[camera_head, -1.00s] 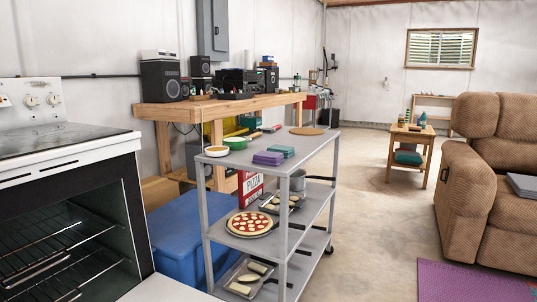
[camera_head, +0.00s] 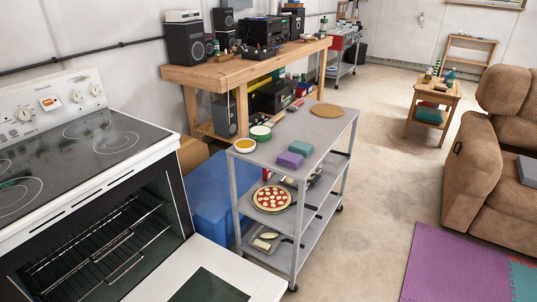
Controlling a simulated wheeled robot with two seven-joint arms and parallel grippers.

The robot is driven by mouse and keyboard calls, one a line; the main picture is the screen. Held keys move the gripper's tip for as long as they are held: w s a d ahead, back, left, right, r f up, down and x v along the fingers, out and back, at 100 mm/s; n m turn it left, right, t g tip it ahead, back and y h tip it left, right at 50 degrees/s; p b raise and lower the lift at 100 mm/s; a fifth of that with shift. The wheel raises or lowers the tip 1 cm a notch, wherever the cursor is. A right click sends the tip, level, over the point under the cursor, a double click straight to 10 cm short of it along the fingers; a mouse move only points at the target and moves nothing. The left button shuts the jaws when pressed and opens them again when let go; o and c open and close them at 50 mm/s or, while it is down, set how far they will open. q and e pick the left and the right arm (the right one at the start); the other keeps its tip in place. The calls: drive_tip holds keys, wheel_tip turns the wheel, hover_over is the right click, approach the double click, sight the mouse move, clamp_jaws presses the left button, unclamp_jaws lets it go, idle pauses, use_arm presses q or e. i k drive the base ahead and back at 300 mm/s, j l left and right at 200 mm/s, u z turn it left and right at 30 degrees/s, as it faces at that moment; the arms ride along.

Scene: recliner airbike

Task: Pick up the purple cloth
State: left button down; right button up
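The purple cloth (camera_head: 290,160) lies folded on the top shelf of the grey cart (camera_head: 258,154), near its front right edge. A folded teal cloth (camera_head: 300,147) lies just behind it, slightly to the right. Neither of my grippers shows in the head view, so nothing is seen touching the purple cloth.
Floor (camera_head: 375,200) is clear right of the cart, towards the recliner (camera_head: 478,180).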

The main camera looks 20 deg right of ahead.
sight(288, 159)
drive_tip(key=i+l+u, duration=0.1)
drive_tip(key=u, duration=0.3)
drive_tip(key=l+u, duration=0.6)
drive_tip(key=u, duration=0.2)
drive_tip(key=i, duration=0.05)
